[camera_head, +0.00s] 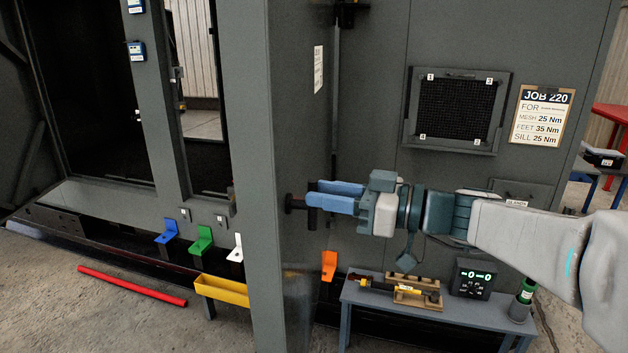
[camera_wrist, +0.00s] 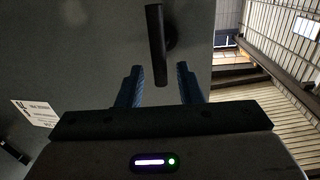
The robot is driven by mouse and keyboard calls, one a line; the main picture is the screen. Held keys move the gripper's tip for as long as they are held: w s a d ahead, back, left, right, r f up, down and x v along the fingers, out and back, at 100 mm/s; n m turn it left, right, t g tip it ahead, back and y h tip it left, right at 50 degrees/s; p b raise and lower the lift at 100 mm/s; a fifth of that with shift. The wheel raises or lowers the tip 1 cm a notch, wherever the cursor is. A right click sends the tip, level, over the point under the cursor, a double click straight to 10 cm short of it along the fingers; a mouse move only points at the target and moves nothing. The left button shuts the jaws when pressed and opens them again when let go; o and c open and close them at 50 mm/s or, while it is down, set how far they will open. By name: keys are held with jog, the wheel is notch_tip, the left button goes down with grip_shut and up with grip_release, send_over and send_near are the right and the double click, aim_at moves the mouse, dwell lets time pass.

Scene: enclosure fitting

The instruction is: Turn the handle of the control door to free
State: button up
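The control door (camera_head: 297,130) is a tall grey panel left of my arm, with a small label on it. Its black handle (camera_head: 291,203) sticks out in front of my fingertips. In the wrist view the handle (camera_wrist: 156,45) is a dark bar, nearly in line with the gap between the fingers, its lower end reaching the level of the fingertips. My gripper (camera_head: 313,195) has blue fingers and is open. In the wrist view the gripper (camera_wrist: 159,76) shows clear space on both sides of the bar. I cannot tell exactly how far the bar reaches between the fingers.
A mesh panel (camera_head: 455,110) and job sheet (camera_head: 541,115) are on the wall behind. Coloured brackets, a yellow tray (camera_head: 222,290) and a red bar (camera_head: 130,285) are at left.

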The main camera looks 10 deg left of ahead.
aim_at(302, 205)
jog(key=shift+w+a, duration=0.15)
jog(key=shift+a, duration=1.2)
grip_shut()
